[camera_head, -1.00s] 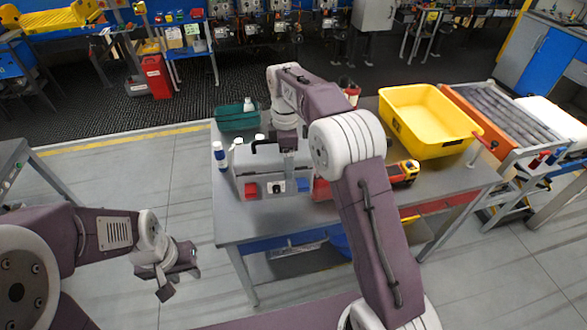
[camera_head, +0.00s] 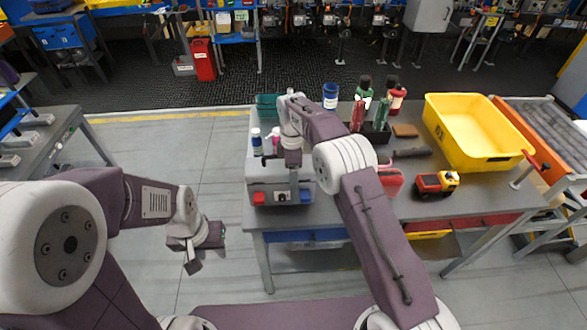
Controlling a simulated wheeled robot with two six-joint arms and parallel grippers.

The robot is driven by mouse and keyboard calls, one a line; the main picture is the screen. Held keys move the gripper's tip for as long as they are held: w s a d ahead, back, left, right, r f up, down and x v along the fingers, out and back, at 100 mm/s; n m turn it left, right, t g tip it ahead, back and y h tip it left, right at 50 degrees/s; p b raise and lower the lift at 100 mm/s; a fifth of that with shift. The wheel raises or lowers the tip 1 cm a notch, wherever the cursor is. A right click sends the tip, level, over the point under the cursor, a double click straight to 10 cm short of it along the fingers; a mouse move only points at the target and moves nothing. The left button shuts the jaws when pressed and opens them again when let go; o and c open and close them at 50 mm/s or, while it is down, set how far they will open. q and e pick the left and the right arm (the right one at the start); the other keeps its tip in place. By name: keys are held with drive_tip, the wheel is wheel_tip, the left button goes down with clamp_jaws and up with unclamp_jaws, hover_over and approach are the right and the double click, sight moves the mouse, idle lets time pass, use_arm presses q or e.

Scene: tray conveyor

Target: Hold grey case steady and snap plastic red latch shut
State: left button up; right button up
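The grey case (camera_head: 256,174) stands at the near left edge of the table. Its front shows a red latch (camera_head: 259,198) on the left and a blue latch (camera_head: 306,195) on the right. My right gripper (camera_head: 293,182) points down over the middle of the case, close to its black handle (camera_head: 268,160). Its fingertips are small and partly hidden, so I cannot tell if they grip anything. My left gripper (camera_head: 203,250) is open and empty, left of the table and lower than its top, apart from the case.
On the grey table (camera_head: 450,196) are a yellow bin (camera_head: 470,148), a toy truck (camera_head: 436,183), a green bin (camera_head: 266,101) and several bottles behind the case. My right arm crosses the table's front. Free floor (camera_head: 225,180) lies left of the table.

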drive_tip(key=shift+f, duration=0.7)
drive_tip(key=shift+f, duration=0.25)
drive_tip(key=o, duration=1.9)
drive_tip(key=shift+o, duration=0.2)
drive_tip(key=shift+c, duration=0.3)
drive_tip(key=c, duration=1.9)
